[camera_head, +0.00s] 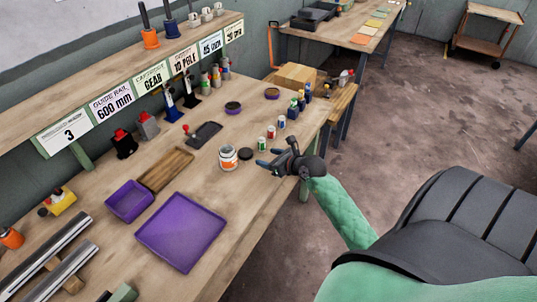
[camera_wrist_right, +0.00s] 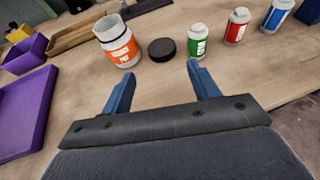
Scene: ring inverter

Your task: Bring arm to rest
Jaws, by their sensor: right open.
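My right gripper (camera_head: 268,163) is above the right front edge of the workbench (camera_head: 200,285), with its arm coming in from the lower right. It also shows in the right wrist view (camera_wrist_right: 158,88), where its two blue fingers are apart with nothing between them. An open white jar with an orange label (camera_head: 228,158) stands just beyond the fingers, and it also shows in the right wrist view (camera_wrist_right: 117,42). A black round lid (camera_wrist_right: 161,49) lies flat beside the jar, apart from the fingers. My left gripper is in neither view.
A purple tray (camera_head: 181,232), a purple bin (camera_head: 129,201) and a wooden tray (camera_head: 165,170) lie left of the jar. Small bottles, green (camera_wrist_right: 197,42), red (camera_wrist_right: 237,25) and blue (camera_wrist_right: 277,15), stand beyond the gripper. Open floor (camera_head: 400,120) lies right of the bench.

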